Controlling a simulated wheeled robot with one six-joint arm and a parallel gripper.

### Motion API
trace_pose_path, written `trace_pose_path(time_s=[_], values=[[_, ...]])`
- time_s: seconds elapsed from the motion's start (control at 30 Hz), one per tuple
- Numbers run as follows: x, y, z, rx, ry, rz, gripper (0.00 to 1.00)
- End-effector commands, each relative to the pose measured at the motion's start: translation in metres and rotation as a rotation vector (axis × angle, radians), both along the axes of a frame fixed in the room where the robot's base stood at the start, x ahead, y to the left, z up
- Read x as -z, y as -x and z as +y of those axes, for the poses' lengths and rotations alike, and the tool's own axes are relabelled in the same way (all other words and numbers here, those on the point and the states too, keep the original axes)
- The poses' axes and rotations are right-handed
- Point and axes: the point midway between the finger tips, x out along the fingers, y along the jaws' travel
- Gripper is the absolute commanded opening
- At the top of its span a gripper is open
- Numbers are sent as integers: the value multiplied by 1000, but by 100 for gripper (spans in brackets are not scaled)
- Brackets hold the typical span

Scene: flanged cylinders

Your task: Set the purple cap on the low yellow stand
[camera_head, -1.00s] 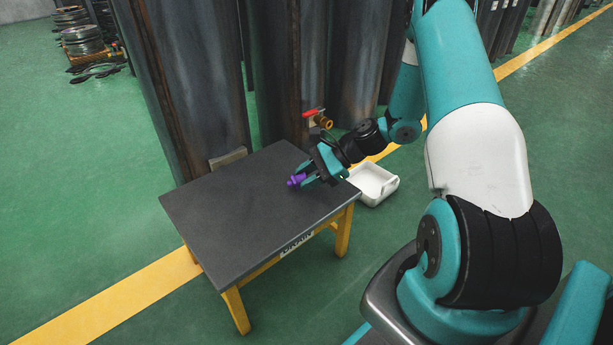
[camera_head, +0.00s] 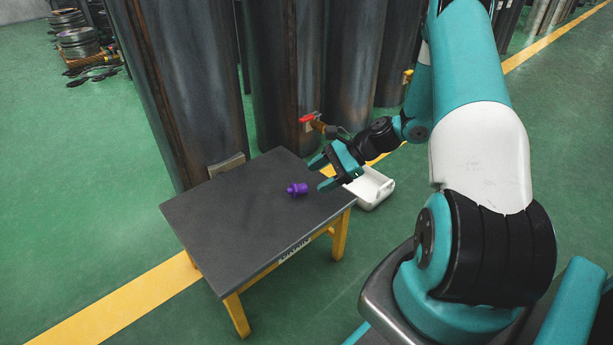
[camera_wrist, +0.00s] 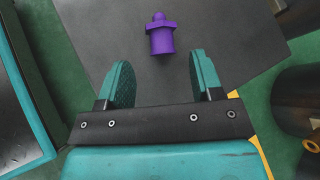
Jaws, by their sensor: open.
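The purple cap (camera_head: 297,189) lies on the dark top of the low yellow stand (camera_head: 235,215), right of its middle. It rests on its side, and nothing holds it. In the wrist view the cap (camera_wrist: 160,35) shows a narrow knob, a flange and a wider cylinder end turned toward my gripper. My gripper (camera_head: 322,172) is open and empty, to the right of the cap and apart from it. In the wrist view its two teal fingers (camera_wrist: 162,80) stand wide apart, with the cap beyond their tips.
Tall dark cylinders (camera_head: 285,80) stand close behind the stand, with a red-handled valve (camera_head: 308,118) near its back right corner. A white tray (camera_head: 372,188) is on the floor right of the stand. The stand's left and front top is bare.

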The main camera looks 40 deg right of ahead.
Motion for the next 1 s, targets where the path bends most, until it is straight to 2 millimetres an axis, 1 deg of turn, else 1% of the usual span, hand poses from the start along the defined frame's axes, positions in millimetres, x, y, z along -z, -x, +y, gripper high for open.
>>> trace_pose_path(time_s=[0.03,0.1,0.3,0.43,0.63,1.0], values=[[-17,6,-11,6,0,-3,60],[-28,13,-24,5,2,-4,60],[-54,33,-59,4,2,-8,60],[-65,42,-75,3,2,-9,60],[-72,49,-87,3,2,-11,60],[-72,50,-88,1,2,-11,60]])
